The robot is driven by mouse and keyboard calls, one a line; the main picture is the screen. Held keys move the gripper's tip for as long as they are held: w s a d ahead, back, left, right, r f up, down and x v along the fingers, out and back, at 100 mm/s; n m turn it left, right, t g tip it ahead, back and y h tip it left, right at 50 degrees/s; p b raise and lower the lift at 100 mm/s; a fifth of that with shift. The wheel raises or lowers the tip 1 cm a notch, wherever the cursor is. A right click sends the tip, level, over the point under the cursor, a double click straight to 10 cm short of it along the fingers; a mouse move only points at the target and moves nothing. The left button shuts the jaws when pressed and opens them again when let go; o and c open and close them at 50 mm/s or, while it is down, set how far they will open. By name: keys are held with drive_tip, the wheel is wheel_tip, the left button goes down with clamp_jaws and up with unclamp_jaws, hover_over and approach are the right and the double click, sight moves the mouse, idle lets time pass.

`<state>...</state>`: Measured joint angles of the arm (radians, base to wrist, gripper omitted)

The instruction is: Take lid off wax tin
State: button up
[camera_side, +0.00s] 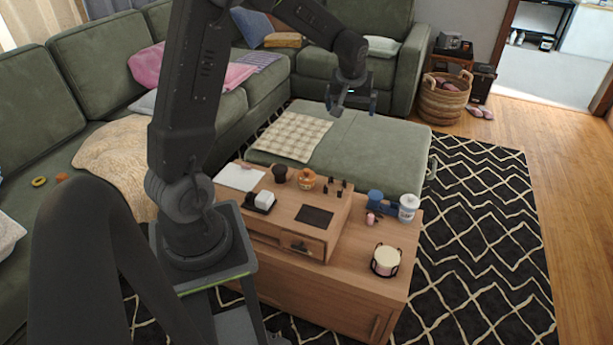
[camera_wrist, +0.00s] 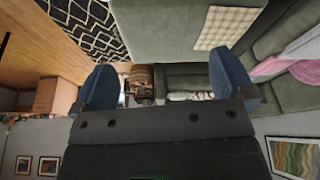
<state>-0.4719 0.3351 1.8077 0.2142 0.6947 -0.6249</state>
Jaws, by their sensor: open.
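My gripper (camera_side: 353,103) is open and empty, raised in the air in front of the sofa and well away from the wooden cabinet (camera_side: 350,285). In the wrist view its two blue-grey fingers (camera_wrist: 163,76) are wide apart with nothing between them. I cannot tell for sure which item is the wax tin.
A raised wooden box (camera_side: 272,222) with a drawer stands on the cabinet, holding a dark cup (camera_side: 280,173) and a black square (camera_side: 314,216). A cream cylinder in a dark holder (camera_side: 386,262) is at front right. A green ottoman (camera_side: 372,155) lies behind; bare cabinet top surrounds the cylinder.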

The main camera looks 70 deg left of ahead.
drive_tip(key=w+a+f+n+g, duration=0.1)
drive_tip(key=a+f+n, duration=0.1)
drive_tip(key=a+f, duration=0.6)
drive_tip(key=n+g, duration=0.2)
drive_tip(key=n, duration=0.3)
approach(307, 170)
drive_tip(key=x, duration=0.5)
drive_tip(key=shift+s+a, duration=0.3)
drive_tip(key=shift+s, duration=0.1)
drive_tip(key=shift+w+d+x, duration=0.1)
drive_tip(key=shift+x, duration=0.9)
drive_tip(key=shift+w+d+x, duration=0.1)
drive_tip(key=shift+w+x, duration=0.05)
drive_tip(key=shift+x, duration=0.85)
drive_tip(key=shift+w+d+x, duration=0.1)
drive_tip(key=shift+x, duration=0.85)
drive_tip(key=shift+c, duration=0.2)
drive_tip(key=c, duration=0.8)
drive_tip(key=shift+c, duration=0.2)
